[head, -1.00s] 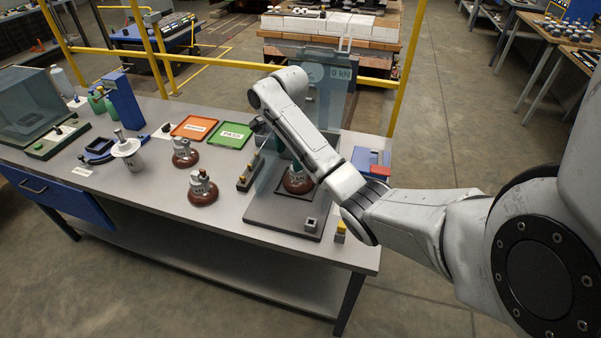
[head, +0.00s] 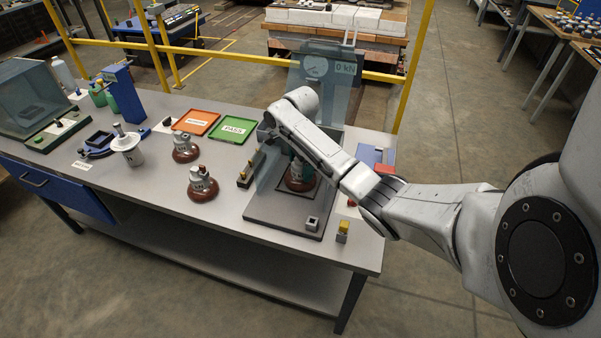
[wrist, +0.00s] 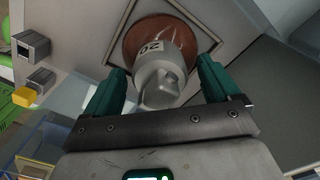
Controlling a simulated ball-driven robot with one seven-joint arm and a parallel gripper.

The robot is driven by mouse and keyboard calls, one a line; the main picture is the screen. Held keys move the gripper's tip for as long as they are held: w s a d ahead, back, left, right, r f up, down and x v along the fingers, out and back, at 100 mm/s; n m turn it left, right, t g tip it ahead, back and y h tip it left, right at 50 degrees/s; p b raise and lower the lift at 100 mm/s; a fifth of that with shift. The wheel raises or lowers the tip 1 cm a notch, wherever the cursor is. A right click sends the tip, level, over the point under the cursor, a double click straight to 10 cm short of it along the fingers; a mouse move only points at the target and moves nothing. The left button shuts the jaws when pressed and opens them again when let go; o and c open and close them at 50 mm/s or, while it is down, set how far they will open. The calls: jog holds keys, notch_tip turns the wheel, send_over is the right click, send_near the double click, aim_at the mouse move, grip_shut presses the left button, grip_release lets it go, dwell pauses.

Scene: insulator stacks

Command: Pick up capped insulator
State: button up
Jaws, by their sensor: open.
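A capped insulator (head: 298,178) with a brown disc and grey metal cap stands on the base of the test press, partly hidden by my arm in the head view. In the wrist view, its grey cap (wrist: 160,75), marked 20, sits between the teal fingers of my gripper (wrist: 162,78). The fingers are open, one on each side of the cap, with gaps showing. The brown disc (wrist: 150,32) lies beyond the cap, within a square frame. My gripper is mostly hidden behind my arm in the head view.
The press base (head: 270,218) has clear panels and a gauge (head: 317,66). Two more brown insulators (head: 203,187) (head: 184,151) and a white one (head: 128,148) stand to the left. Orange (head: 196,121) and green (head: 232,130) trays lie behind. A small yellow-topped block (head: 343,229) stands at the front right.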

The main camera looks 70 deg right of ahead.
jog(key=shift+f, duration=0.7)
jog(key=shift+c, duration=0.3)
grip_shut()
jog(key=shift+r, duration=0.1)
